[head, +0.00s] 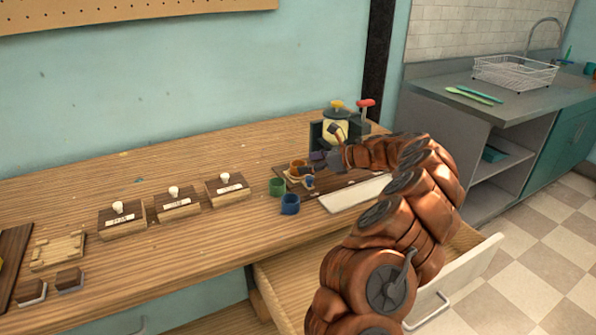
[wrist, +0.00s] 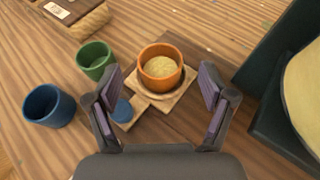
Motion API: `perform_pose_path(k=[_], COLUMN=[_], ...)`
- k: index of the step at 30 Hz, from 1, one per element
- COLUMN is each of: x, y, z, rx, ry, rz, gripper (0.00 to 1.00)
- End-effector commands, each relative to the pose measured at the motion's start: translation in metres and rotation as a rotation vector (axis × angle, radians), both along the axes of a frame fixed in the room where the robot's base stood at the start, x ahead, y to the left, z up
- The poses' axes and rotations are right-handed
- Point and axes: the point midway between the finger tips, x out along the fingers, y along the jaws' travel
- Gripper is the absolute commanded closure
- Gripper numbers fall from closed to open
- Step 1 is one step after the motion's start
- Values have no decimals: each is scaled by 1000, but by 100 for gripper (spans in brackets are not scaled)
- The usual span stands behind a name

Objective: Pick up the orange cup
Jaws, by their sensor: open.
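The orange cup (wrist: 161,69) stands upright on a small wooden stand in the wrist view, with a pale yellowish content inside. It also shows in the head view (head: 297,166), partly behind my gripper. My gripper (wrist: 161,92) is open, its two dark fingers with purple pads spread to the left and right of the cup. The fingers are not touching the cup. In the head view my gripper (head: 312,168) is just to the right of the cup.
A green cup (wrist: 95,59) and a blue cup (wrist: 49,106) stand left of the orange cup. A dark machine (wrist: 262,120) with a yellow part stands close on the right. Wooden boxes with white knobs (head: 174,200) sit farther left. An open drawer (head: 290,280) juts out below the worktop.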

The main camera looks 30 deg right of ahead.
Motion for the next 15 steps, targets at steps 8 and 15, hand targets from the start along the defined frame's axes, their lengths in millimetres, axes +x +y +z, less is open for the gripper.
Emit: perform_pose_path(k=[8, 15], x=[29, 31], y=[20, 20], z=[-16, -16], rx=[-1, 0], ry=[3, 1], rz=[1, -1], gripper=[18, 18])
